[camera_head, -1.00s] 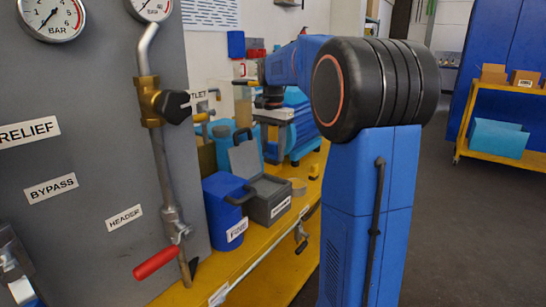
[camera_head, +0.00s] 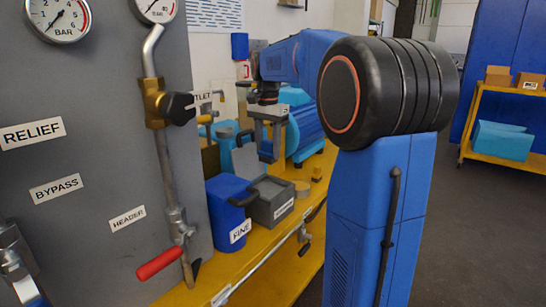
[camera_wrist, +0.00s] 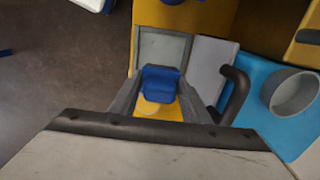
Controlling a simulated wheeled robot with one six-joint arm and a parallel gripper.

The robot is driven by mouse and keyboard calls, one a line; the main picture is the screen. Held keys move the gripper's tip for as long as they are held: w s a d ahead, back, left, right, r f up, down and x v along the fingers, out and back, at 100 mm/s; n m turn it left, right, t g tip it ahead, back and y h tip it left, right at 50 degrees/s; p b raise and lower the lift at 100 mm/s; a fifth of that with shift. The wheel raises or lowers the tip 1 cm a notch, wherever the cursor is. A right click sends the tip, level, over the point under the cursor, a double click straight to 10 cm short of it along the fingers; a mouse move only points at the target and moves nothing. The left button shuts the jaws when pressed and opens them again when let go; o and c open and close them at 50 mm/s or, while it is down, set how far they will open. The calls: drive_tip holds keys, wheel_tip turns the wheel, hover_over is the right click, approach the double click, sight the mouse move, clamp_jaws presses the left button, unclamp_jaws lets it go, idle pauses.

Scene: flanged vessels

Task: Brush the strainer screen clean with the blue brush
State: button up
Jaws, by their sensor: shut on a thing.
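My gripper (camera_head: 268,140) hangs over the yellow bench, behind the boxes in the head view. In the wrist view its grey fingers (camera_wrist: 160,100) are closed on a blue block, which looks like the blue brush (camera_wrist: 161,84). I cannot identify the strainer screen in either view. A blue box marked FINE (camera_head: 226,205) and a grey box with a dark handle (camera_head: 272,202) stand on the bench (camera_head: 255,262).
A grey panel (camera_head: 95,90) with gauges, pipework and a red-handled valve (camera_head: 158,264) stands at left. A blue machine (camera_head: 306,130) is behind the gripper.

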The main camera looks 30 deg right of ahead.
drive_tip(key=shift+a, duration=0.1)
drive_tip(key=shift+f, duration=5.15)
drive_tip(key=shift+f, duration=0.3)
drive_tip(key=shift+s+a, duration=0.1)
drive_tip(key=shift+s, duration=0.05)
drive_tip(key=shift+s+a+r, duration=0.1)
drive_tip(key=shift+s+a, duration=0.55)
drive_tip(key=shift+s, duration=0.25)
drive_tip(key=shift+s+a, duration=0.6)
drive_tip(key=shift+s, duration=0.25)
drive_tip(key=shift+w+d, duration=0.35)
drive_tip(key=shift+d, duration=0.55)
drive_tip(key=shift+w+d, duration=0.3)
drive_tip(key=shift+d, duration=0.55)
